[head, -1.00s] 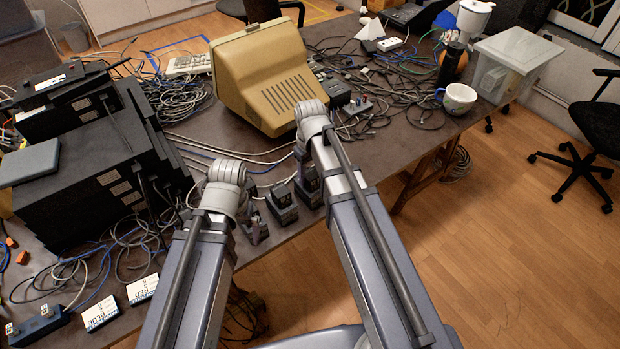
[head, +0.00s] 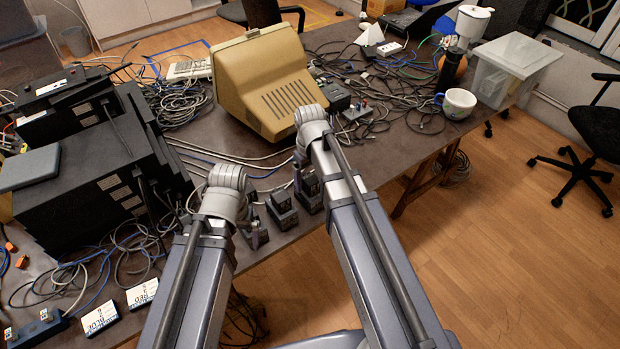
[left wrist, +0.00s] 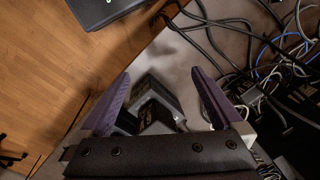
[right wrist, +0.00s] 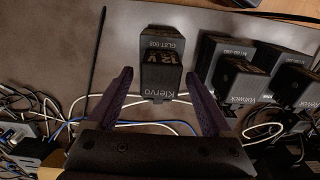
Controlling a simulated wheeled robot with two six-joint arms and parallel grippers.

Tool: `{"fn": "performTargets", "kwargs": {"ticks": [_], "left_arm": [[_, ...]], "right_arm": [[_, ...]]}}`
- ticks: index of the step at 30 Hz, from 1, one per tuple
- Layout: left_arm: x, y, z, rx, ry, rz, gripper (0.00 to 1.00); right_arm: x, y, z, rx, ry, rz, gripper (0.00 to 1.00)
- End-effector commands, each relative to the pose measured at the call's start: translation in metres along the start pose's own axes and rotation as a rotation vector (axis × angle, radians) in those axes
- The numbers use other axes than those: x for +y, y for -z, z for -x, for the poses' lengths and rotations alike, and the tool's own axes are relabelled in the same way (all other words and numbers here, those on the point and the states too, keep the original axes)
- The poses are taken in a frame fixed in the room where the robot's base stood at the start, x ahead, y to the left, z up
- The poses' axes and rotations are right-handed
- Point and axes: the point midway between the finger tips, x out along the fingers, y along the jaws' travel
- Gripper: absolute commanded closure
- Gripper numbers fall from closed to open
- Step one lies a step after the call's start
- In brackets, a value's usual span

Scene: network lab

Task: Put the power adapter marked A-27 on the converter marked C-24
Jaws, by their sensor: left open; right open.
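No A-27 or C-24 mark is readable, so I cannot tell which adapter or converter they name. In the right wrist view, a black power adapter (right wrist: 162,70) lettered Klervo 12V stands ahead, between the fingertips. My right gripper (right wrist: 157,73) is open, with gaps beside the adapter. In the left wrist view, my left gripper (left wrist: 160,73) is open with dark adapter-like blocks (left wrist: 152,98) between and below its fingers; contact cannot be told. In the head view, dark adapters (head: 282,209) stand near the table's front edge, and my forearms hide most of both grippers.
More adapters (right wrist: 236,82) stand close together right of the right gripper. Stacked black equipment (head: 85,190), a beige monitor (head: 265,80) and loose cables (head: 190,95) crowd the table. A mug (head: 459,103) stands right.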

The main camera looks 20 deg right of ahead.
Motion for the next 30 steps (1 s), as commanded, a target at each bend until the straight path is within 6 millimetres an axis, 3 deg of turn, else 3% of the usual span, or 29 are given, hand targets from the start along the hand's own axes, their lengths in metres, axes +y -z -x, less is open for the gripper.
{"fn": "performTargets", "kwargs": {"ticks": [8,24,30], "left_arm": [[-0.003,-0.002,0.027,0.0,0.0,0.0,0.0],[-0.01,-0.006,0.107,0.0,0.0,0.0,0.0],[-0.011,-0.007,0.121,0.0,0.0,-0.001,0.0]], "right_arm": [[0.0,0.0,0.027,0.0,0.0,0.0,0.15],[0.0,0.0,0.107,0.0,0.0,0.0,0.15],[0.0,0.0,0.121,0.0,0.0,0.0,0.15]]}}
